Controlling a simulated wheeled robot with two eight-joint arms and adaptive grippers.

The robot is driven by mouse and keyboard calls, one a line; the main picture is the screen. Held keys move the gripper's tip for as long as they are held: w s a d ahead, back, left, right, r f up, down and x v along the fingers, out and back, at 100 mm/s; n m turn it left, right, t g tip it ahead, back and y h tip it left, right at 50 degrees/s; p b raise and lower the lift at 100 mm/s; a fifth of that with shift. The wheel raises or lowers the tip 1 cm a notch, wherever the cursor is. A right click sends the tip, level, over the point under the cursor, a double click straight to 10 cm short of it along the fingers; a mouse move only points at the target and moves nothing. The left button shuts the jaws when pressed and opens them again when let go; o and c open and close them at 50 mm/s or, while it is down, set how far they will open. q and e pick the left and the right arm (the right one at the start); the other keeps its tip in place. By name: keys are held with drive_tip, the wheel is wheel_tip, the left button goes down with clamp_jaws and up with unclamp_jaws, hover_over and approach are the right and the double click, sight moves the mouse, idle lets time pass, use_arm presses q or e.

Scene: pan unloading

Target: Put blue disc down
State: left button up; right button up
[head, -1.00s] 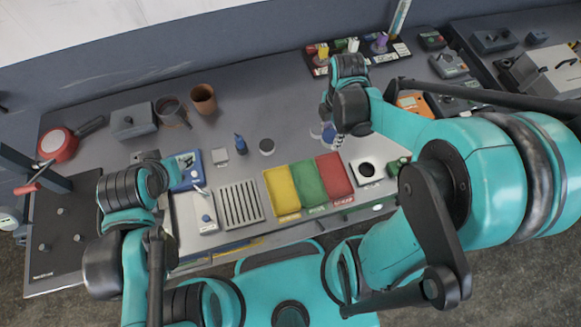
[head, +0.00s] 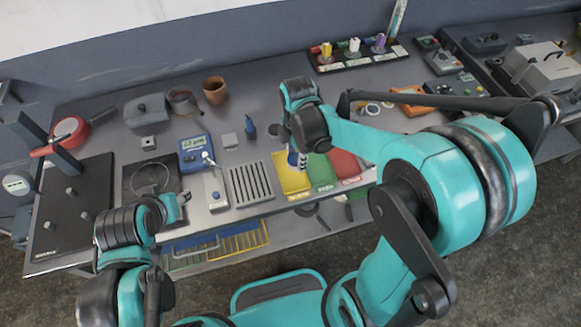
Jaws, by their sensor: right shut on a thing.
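My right gripper (head: 298,163) points down above the row of trays, over the inner part of the yellow tray (head: 293,182) and close to the green tray (head: 322,176). It is shut on a small blue thing (head: 292,157), which fits the blue disc; the fingers and wrist hide most of it. I cannot tell whether it touches the tray. The red tray (head: 346,163) lies to the right, partly behind my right arm. My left gripper (head: 184,203) is low at the front left of the bench, small and partly hidden; its opening is unclear.
A slotted grey rack (head: 250,184) stands left of the yellow tray. A blue scale (head: 194,153), a blue bottle (head: 249,130) and a brown pot (head: 215,90) stand farther left and back. A black rack with coloured pegs (head: 356,56) is at the back. Bare bench shows behind the blue bottle.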

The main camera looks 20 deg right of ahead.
sight(291, 164)
drive_tip(key=shift+w+a+f, duration=0.55)
drive_tip(key=shift+w+a, duration=0.05)
wheel_tip(291, 164, down, 4)
drive_tip(key=shift+b, duration=0.95)
drive_tip(key=o, duration=1.2)
drive_tip(key=shift+f, duration=0.15)
drive_tip(key=shift+o, duration=0.2)
